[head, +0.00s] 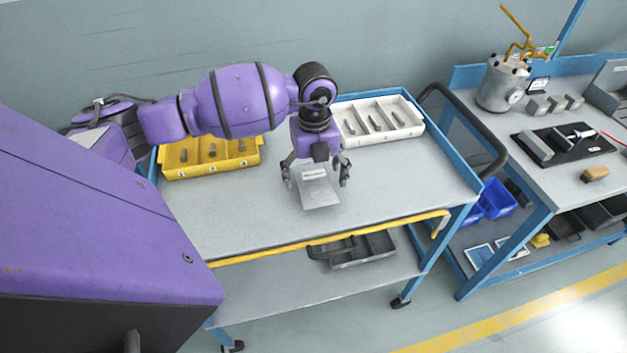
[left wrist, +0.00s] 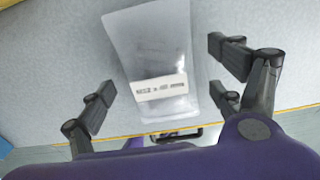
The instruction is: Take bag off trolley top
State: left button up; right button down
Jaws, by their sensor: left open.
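A clear plastic bag (head: 318,190) with a white printed label lies flat on the grey top of the trolley (head: 400,185). The bag also shows in the left wrist view (left wrist: 153,50), with its label towards the lower part. My left gripper (head: 316,176) is open over the bag, its fingers on either side of it. In the left wrist view the fingers (left wrist: 165,85) are spread apart with the bag between and below them, and nothing is gripped. I cannot tell the exact height above the bag. My right gripper does not show.
A yellow divided bin (head: 210,168) and a white divided bin (head: 378,137) stand along the trolley's back. A grey tray (head: 362,262) sits on the lower shelf. A workbench (head: 560,190) to the right carries a metal canister (head: 502,85) and a black mat (head: 563,152). Trolley top is clear around the bag.

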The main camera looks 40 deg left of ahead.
pick_arm(q)
jog(key=shift+f, duration=0.45)
jog(key=shift+r, duration=0.1)
jog(key=c, duration=1.6)
jog(key=shift+c, duration=0.2)
